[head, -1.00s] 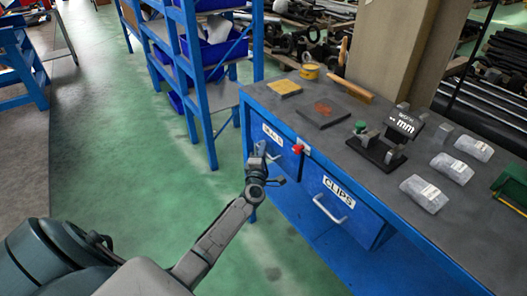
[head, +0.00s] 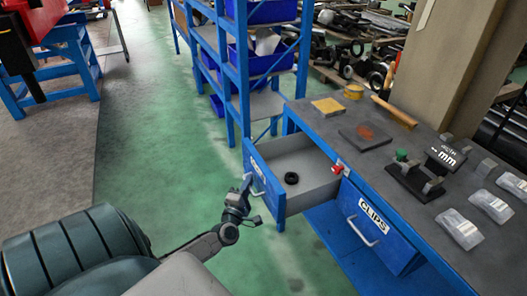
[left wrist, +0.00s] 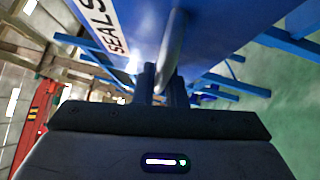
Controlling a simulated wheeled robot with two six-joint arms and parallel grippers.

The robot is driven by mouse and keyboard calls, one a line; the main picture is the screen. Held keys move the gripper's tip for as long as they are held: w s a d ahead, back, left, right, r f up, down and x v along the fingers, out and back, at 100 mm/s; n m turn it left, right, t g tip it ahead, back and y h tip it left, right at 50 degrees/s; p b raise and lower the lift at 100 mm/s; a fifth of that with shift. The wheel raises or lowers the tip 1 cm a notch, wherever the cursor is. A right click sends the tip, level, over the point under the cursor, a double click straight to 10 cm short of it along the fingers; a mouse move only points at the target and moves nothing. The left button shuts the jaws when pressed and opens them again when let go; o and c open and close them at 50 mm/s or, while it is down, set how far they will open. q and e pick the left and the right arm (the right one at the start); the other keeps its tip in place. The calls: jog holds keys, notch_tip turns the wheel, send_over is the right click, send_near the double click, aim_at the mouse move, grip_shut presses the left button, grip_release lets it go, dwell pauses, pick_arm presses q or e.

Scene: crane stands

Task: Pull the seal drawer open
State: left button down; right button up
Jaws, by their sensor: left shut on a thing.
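The seal drawer (head: 279,201) is the left blue drawer of the bench and stands pulled out, with its grey inside showing. A black ring (head: 291,178) lies on the drawer floor. My left gripper (head: 247,184) is at the drawer's front, shut on its handle (head: 258,180). In the left wrist view the fingers (left wrist: 162,84) close around the metal handle bar (left wrist: 172,45), beside the white label reading "SEALS" (left wrist: 116,36). My right gripper is not in view.
The clips drawer (head: 368,222) beside it is shut. A red part (head: 338,169) sits at the bench edge between the drawers. A blue shelf rack (head: 241,80) stands behind the open drawer. Green floor (head: 180,150) is clear at left.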

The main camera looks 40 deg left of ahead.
pick_arm(q)
jog(key=shift+s+a, duration=0.25)
jog(key=shift+s, duration=0.4)
jog(key=shift+s+a, duration=0.25)
jog(key=shift+s, duration=0.35)
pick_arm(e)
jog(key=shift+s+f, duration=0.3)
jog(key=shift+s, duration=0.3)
pick_arm(q)
jog(key=c, duration=1.5)
grip_release()
